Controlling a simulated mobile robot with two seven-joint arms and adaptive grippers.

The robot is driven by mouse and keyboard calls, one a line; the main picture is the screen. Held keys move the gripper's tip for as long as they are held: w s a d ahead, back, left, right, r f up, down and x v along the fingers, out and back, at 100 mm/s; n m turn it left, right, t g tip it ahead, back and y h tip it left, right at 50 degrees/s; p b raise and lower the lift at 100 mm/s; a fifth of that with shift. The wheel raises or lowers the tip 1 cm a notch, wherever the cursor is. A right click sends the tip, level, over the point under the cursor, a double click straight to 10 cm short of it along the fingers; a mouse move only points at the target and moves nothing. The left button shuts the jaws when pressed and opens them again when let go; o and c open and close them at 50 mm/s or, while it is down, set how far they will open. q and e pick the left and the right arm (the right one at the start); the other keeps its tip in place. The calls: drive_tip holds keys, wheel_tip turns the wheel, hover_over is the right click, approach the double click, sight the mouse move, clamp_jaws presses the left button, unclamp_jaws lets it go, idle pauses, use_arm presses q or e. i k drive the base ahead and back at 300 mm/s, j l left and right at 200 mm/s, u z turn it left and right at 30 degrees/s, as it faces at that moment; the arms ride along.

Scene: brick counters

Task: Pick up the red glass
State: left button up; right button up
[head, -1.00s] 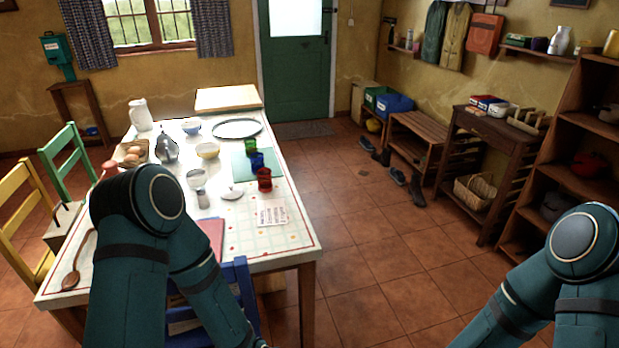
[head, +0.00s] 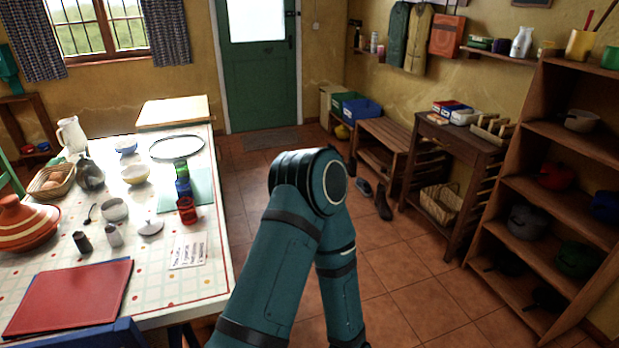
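The red glass (head: 187,211) stands upright near the right edge of the dining table (head: 205,285). It is in front of the blue glass (head: 184,188) and the green glass (head: 181,169), which stand in a row going back. One of my arms rises through the middle of the head view, to the right of the table and apart from the red glass; I cannot tell which arm it is. Neither gripper is in view.
Left of the red glass are a white lidded dish (head: 151,227), bowls and shakers. A printed card (head: 188,250) lies in front of it, and a red folder (head: 70,296) at front left. Open tiled floor (head: 400,275) lies right of the table; a wooden shelf (head: 590,145) stands far right.

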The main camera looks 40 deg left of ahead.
sight(187, 211)
drive_tip(key=i+l+u, duration=0.1)
drive_tip(key=i, duration=0.3)
drive_tip(key=i+l, duration=0.1)
drive_tip(key=i, duration=0.35)
drive_tip(key=i+l+u, duration=0.15)
drive_tip(key=i, duration=0.25)
drive_tip(key=i+j+u, duration=0.1)
drive_tip(key=i+u, duration=0.2)
drive_tip(key=u, duration=0.15)
drive_tip(key=i+u, duration=0.6)
drive_tip(key=u, duration=0.25)
